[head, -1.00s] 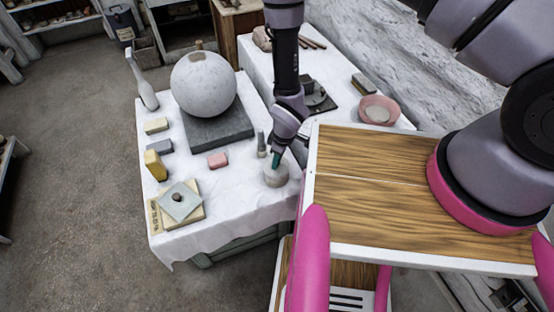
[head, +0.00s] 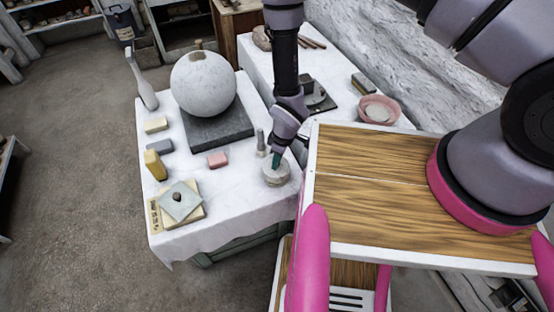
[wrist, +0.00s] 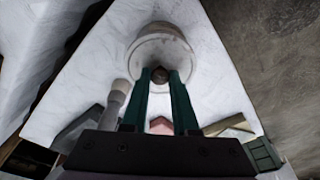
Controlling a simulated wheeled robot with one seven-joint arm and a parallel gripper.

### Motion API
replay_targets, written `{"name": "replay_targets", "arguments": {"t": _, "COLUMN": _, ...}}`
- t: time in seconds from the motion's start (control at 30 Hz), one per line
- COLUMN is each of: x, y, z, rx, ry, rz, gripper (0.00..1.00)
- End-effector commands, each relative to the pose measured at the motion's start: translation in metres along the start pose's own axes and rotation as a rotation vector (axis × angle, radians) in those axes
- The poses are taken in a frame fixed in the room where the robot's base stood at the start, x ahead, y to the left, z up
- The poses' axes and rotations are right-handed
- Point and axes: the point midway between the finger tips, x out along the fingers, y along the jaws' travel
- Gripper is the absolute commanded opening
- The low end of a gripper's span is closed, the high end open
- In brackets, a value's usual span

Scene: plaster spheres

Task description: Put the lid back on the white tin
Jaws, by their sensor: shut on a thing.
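The white tin (head: 277,180) stands near the right edge of the white-clothed table. My gripper (head: 276,164) points down right over it and hides part of its top. In the wrist view, my gripper's two green fingers (wrist: 160,78) are shut on a small dark knob of the pale round lid (wrist: 160,50). The lid lies across the tin's top, level as far as I can see. I cannot tell whether it rests fully on the rim or sits slightly above it.
A grey upright cylinder (head: 261,141) stands close behind the tin, left of my gripper. A pink block (head: 217,159) lies further left. A large plaster sphere (head: 204,84) sits on a dark slab (head: 220,126). The cloth in front of the tin is clear.

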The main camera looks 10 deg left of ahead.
Motion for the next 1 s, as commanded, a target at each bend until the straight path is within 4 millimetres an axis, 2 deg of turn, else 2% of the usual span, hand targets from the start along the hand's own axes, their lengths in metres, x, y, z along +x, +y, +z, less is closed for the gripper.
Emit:
{"name": "replay_targets", "arguments": {"t": 0.47, "x": 0.0003, "y": 0.0001, "z": -0.0003, "rx": 0.000, "ry": 0.000, "rz": 0.000, "gripper": 0.00}}
{"name": "replay_targets", "arguments": {"t": 0.5, "x": 0.0003, "y": 0.0001, "z": -0.0003, "rx": 0.000, "ry": 0.000, "rz": 0.000, "gripper": 0.31}}
{"name": "replay_targets", "arguments": {"t": 0.57, "x": 0.0003, "y": 0.0001, "z": -0.0003, "rx": 0.000, "ry": 0.000, "rz": 0.000, "gripper": 0.54}}
{"name": "replay_targets", "arguments": {"t": 0.6, "x": 0.0003, "y": 0.0001, "z": -0.0003, "rx": 0.000, "ry": 0.000, "rz": 0.000, "gripper": 0.62}}
{"name": "replay_targets", "arguments": {"t": 0.8, "x": 0.0003, "y": 0.0001, "z": -0.0003, "rx": 0.000, "ry": 0.000, "rz": 0.000, "gripper": 0.62}}
{"name": "replay_targets", "arguments": {"t": 0.83, "x": 0.0003, "y": 0.0001, "z": -0.0003, "rx": 0.000, "ry": 0.000, "rz": 0.000, "gripper": 0.66}}
{"name": "replay_targets", "arguments": {"t": 0.9, "x": 0.0003, "y": 0.0001, "z": -0.0003, "rx": 0.000, "ry": 0.000, "rz": 0.000, "gripper": 0.93}}
{"name": "replay_targets", "arguments": {"t": 1.0, "x": 0.0002, "y": 0.0001, "z": -0.0003, "rx": 0.000, "ry": 0.000, "rz": 0.000, "gripper": 0.93}}
